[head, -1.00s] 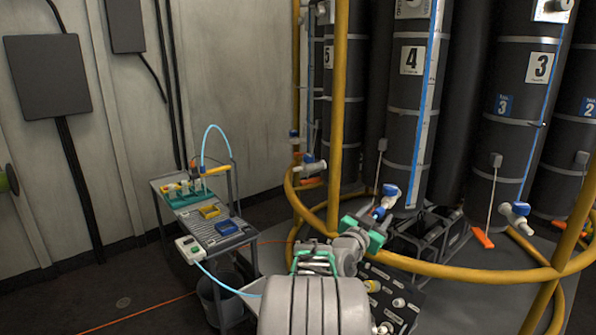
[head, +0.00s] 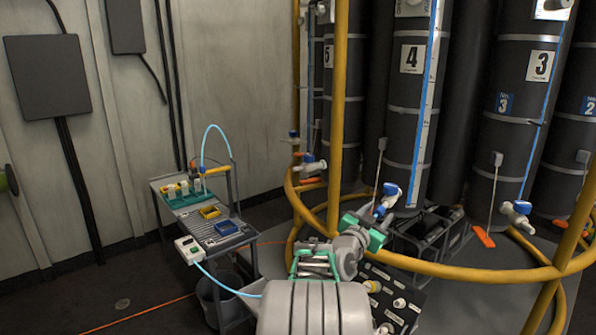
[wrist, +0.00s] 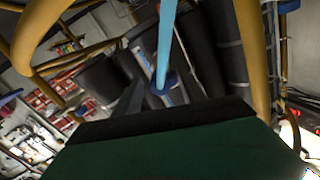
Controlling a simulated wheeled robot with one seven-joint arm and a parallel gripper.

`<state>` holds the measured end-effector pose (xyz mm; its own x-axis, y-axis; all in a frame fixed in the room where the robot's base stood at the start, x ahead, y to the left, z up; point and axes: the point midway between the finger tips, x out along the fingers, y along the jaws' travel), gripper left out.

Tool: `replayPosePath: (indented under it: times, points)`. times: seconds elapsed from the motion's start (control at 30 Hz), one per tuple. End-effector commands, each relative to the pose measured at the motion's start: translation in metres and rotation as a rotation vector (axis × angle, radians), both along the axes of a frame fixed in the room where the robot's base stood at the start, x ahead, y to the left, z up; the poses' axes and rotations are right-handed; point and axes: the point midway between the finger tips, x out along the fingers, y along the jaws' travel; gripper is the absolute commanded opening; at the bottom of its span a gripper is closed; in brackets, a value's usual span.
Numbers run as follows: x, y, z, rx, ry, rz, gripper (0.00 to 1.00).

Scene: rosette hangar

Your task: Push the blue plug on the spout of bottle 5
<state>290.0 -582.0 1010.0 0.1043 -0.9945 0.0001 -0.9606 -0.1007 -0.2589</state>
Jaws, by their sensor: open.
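Bottle 5 (head: 329,100) is a dark cylinder at the back left of the bottle ring, partly behind a yellow post. A white spout with a blue part (head: 312,164) shows low in front of it. My gripper (head: 368,222), with green fingers, is at the spout of bottle 4 (head: 408,110), to the right of bottle 5's spout and apart from it. The jaws are open. A small blue piece (head: 379,211) shows at the fingertips; I cannot tell whether it is a loose plug or part of bottle 4's spout.
Yellow rails (head: 450,269) ring the bottles and stand between me and them. Bottle 3 (head: 515,110) stands to the right. A small cart (head: 205,252) with a teal rack (head: 175,203), yellow and blue trays and a light-blue hose stands at the left. The floor at front left is mostly clear.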

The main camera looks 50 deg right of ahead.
Motion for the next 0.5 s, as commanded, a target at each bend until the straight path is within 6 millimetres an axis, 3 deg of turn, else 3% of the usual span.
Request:
replayPosePath:
  times: [0.5]
  points:
    - [-0.0001, 0.0000, -0.0001, 0.000, 0.000, 0.000, 0.47]
